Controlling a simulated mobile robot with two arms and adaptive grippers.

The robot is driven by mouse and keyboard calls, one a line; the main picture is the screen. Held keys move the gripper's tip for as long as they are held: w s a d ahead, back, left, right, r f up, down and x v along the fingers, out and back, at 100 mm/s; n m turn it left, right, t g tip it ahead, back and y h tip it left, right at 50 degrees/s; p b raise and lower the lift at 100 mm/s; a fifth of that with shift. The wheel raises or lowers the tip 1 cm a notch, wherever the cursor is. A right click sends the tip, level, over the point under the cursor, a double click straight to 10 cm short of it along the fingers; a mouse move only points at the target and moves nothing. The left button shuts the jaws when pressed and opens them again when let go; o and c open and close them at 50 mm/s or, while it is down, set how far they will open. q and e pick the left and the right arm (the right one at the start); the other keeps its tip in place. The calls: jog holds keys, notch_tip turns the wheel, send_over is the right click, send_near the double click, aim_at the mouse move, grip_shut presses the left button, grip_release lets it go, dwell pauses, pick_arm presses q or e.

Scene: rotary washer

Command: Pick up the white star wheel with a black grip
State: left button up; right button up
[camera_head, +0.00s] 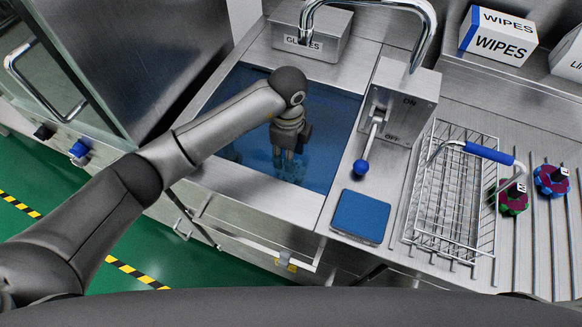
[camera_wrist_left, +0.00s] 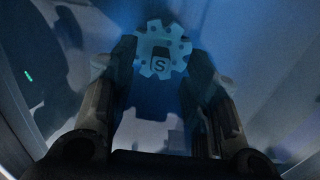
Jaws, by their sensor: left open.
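A pale star wheel (camera_wrist_left: 178,49) with a dark grip marked "S" shows in the left wrist view, tinted blue by the liquid around it. My left gripper (camera_head: 287,157) reaches down into the blue liquid of the sink in the head view. Its two fingers are apart, and in the left wrist view the wheel shows between and just beyond the fingertips. I cannot tell whether they touch it. The wheel is hard to make out in the head view, behind the gripper and under the blue surface. My right gripper is not in view.
The sink (camera_head: 225,170) has a metal rim and a faucet (camera_head: 428,25) above it.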

pick_arm(q)
notch_tip(320, 180, down, 4)
jog(key=shift+d+f, duration=0.1)
jog(key=shift+f, duration=0.05)
grip_shut()
dwell(0.3)
